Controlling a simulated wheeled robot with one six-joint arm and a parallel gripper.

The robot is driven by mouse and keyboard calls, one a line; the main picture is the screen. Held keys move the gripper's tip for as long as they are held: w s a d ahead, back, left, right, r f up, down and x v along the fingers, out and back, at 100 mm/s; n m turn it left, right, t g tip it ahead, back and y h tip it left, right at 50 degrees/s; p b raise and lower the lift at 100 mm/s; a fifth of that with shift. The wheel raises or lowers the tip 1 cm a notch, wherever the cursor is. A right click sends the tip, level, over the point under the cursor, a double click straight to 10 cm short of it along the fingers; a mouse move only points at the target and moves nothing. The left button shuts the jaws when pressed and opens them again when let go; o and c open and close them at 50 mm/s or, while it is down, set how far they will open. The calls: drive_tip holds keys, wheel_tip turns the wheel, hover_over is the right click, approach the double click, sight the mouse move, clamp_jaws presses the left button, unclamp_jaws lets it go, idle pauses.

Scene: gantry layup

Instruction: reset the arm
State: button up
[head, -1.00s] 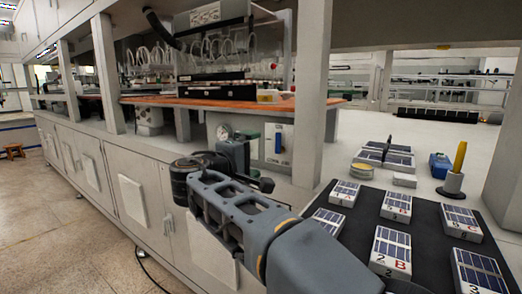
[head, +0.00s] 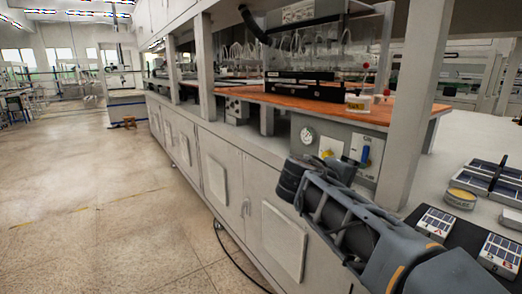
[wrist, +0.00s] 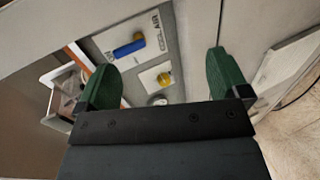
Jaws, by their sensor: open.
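My gripper (wrist: 165,82) shows in the wrist view with its two green fingers spread wide apart. It is open, with nothing between the fingers. Beyond the fingers is a grey control panel (wrist: 175,50) with a blue handle and a yellow knob. In the head view my arm reaches from the lower right toward the bench front, and the gripper's fingers cannot be made out there.
The bench with white cabinet doors (head: 283,240) runs along the right, and an upright post (head: 412,105) stands near my arm. Solar-cell blocks (head: 433,223) lie on a dark mat at right. A round tin (head: 461,197) is beside them. Open floor (head: 90,215) lies at left.

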drive_tip(key=s+a+r+m+g+y+p, duration=0.1)
drive_tip(key=s+y+p, duration=0.4)
drive_tip(key=p, duration=0.5)
drive_tip(key=s+a+m+g+y+p, duration=0.3)
drive_tip(key=s+a+m+y+p, duration=0.1)
drive_tip(key=s+p, duration=0.6)
drive_tip(key=m+y+p, duration=0.1)
drive_tip(key=y, duration=0.1)
drive_tip(key=shift+s+a+r+y, duration=0.15)
drive_tip(key=shift+s+r+y, duration=0.05)
drive_tip(key=shift+r+y, duration=0.15)
